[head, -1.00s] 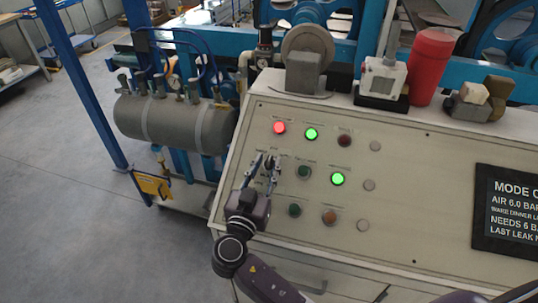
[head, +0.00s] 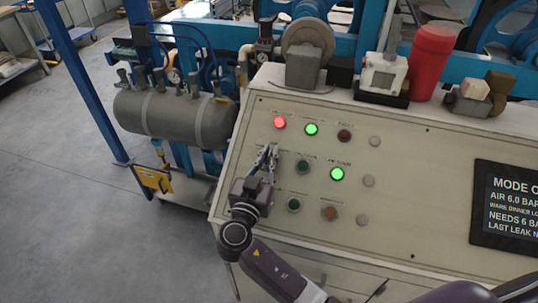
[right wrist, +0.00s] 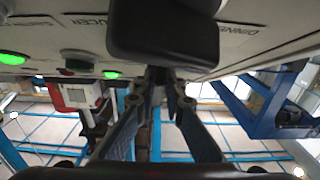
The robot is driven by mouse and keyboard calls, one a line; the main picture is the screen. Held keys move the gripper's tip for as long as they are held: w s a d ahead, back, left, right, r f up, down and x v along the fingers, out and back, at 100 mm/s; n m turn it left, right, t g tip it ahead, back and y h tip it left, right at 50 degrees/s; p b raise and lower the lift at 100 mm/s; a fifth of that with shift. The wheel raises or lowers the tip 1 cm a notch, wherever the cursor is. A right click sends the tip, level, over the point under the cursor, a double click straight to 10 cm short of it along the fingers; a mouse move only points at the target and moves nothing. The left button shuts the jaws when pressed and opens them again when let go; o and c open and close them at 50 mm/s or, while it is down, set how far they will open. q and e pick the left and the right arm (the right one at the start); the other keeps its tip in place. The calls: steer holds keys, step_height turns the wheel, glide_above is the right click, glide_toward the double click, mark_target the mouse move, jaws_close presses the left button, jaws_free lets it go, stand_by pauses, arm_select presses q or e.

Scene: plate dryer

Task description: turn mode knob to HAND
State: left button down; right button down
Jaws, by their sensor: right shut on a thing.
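The beige control panel (head: 400,190) slopes up in front of me. My right gripper (head: 269,152) is at its left part, in the second row of controls, with its fingers close together. It is shut on the mode knob, which the fingers hide in the head view. In the right wrist view the two fingers (right wrist: 160,82) converge just below a dark rounded block (right wrist: 163,35) that covers part of the panel face. The knob's pointer and its HAND mark cannot be read. My left gripper is not in view.
A lit red lamp (head: 279,122) and lit green lamp (head: 311,129) are above the gripper. A dark green button (head: 302,167) is close on its right. A black sign (head: 507,205) is at the right. A red cylinder (head: 431,62) stands on the panel's top ledge.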

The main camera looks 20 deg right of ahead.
steer(key=shift+f+n, duration=0.2)
steer(key=shift+n, duration=0.1)
steer(key=shift+n+t+y, duration=0.6)
steer(key=shift+n+y, duration=0.6)
steer(key=n+y, duration=0.3)
steer(key=shift+t, duration=0.4)
steer(key=n+y+p, duration=0.1)
steer(key=n+y, duration=0.1)
steer(key=shift+r+y+p, duration=0.15)
steer(key=shift+y+p, duration=0.15)
steer(key=n+y+p, duration=0.2)
steer(key=shift+a+n, duration=0.1)
steer(key=shift+n, duration=0.2)
steer(key=shift+f+n+g+y+p, duration=0.2)
steer(key=shift+n+g+y+p, duration=0.1)
steer(key=shift+n+y+p, duration=0.3)
steer(key=shift+f, duration=0.15)
